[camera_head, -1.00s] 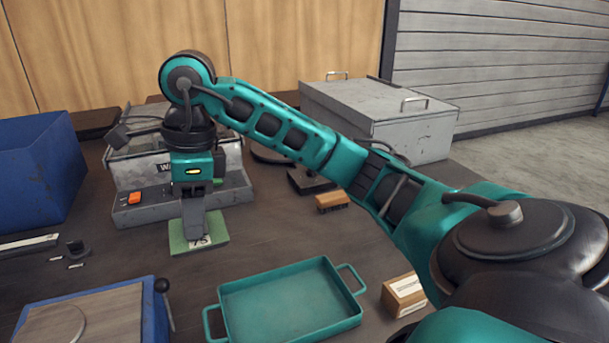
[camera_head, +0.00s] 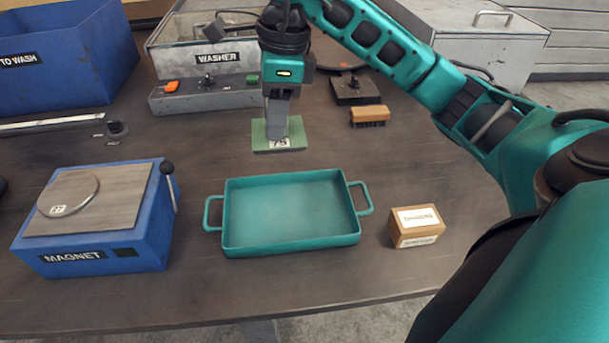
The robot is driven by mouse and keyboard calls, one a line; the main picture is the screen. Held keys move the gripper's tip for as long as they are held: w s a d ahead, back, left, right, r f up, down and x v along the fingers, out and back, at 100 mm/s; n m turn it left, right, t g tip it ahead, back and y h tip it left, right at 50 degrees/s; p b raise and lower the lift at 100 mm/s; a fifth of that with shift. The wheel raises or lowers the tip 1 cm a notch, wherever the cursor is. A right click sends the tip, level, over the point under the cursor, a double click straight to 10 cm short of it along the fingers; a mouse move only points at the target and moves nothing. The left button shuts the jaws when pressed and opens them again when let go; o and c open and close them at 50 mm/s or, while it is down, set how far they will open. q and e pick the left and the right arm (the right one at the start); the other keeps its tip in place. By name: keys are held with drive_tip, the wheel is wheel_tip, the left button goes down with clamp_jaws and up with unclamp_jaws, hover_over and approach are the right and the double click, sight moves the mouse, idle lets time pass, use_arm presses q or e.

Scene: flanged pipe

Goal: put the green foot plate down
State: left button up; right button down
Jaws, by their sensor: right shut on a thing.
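The green foot plate (camera_head: 261,136) is a flat green plate with a white label that seems to read 75. It is behind the teal tray (camera_head: 290,248), in front of the washer's right end. My right gripper (camera_head: 278,128) points down over the plate, its grey fingers shut on it. The fingers hide the middle of the plate and whatever they grip there. The plate looks level and close to the table; I cannot tell whether it touches. The tray is empty. My left gripper is not in view.
The grey washer (camera_head: 205,100) and blue bin (camera_head: 75,75) stand at the back left. A blue magnet box (camera_head: 145,225) is left of the tray, a small carton (camera_head: 416,226) right of it. A brush (camera_head: 369,115) lies right of the plate. Bare table surrounds the plate.

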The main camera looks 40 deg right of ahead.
drive_tip(key=shift+s+d+f, duration=0.15)
drive_tip(key=shift+s+d, duration=0.05)
drive_tip(key=shift+d, duration=0.15)
drive_tip(key=shift+f, duration=0.4)
drive_tip(key=b, duration=0.3)
hover_over(285, 215)
drive_tip(key=f, duration=1.4)
drive_tip(key=shift+s+d+f, duration=0.1)
drive_tip(key=shift+d, duration=0.15)
drive_tip(key=shift+f+b, duration=0.35)
drive_tip(key=shift+f, duration=2.2)
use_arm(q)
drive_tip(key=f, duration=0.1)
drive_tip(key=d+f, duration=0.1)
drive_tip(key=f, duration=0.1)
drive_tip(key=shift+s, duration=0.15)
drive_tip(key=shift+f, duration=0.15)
use_arm(e)
drive_tip(key=c, duration=1.1)
unclamp_jaws()
drive_tip(key=shift+f, duration=0.2)
drive_tip(key=shift+c, duration=0.2)
drive_tip(key=o, duration=0.5)
drive_tip(key=shift+c, duration=0.2)
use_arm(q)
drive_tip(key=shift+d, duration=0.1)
